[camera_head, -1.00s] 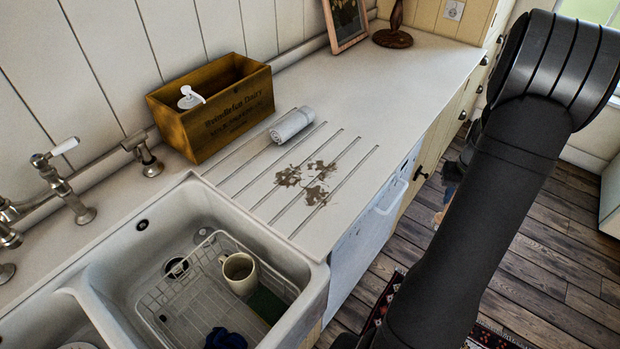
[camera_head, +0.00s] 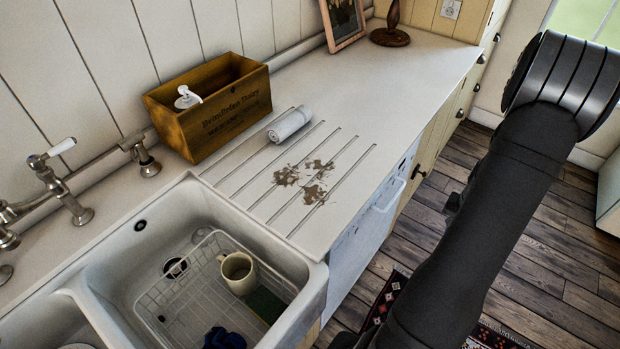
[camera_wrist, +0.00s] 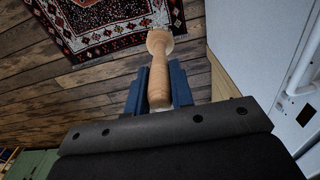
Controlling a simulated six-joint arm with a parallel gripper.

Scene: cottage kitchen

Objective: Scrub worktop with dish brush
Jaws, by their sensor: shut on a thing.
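The worktop (camera_head: 400,85) is pale and has drainer grooves beside the sink. A brown, patchy stain (camera_head: 308,181) lies across the grooves. In the wrist view my gripper (camera_wrist: 160,88) has blue fingers shut on the wooden handle of the dish brush (camera_wrist: 158,70). The handle points away from the gripper, and the floor shows behind it. The brush's bristles are not clearly seen. In the head view my gripper and the brush are out of sight, with my arm on the right, over the floor.
A wooden crate (camera_head: 207,112) with a white pump bottle (camera_head: 187,98) stands against the wall. A rolled grey cloth (camera_head: 289,126) lies near the stain. The sink (camera_head: 215,215) holds a wire rack and a cream mug (camera_head: 238,270). A photo frame (camera_head: 343,20) stands at the back.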

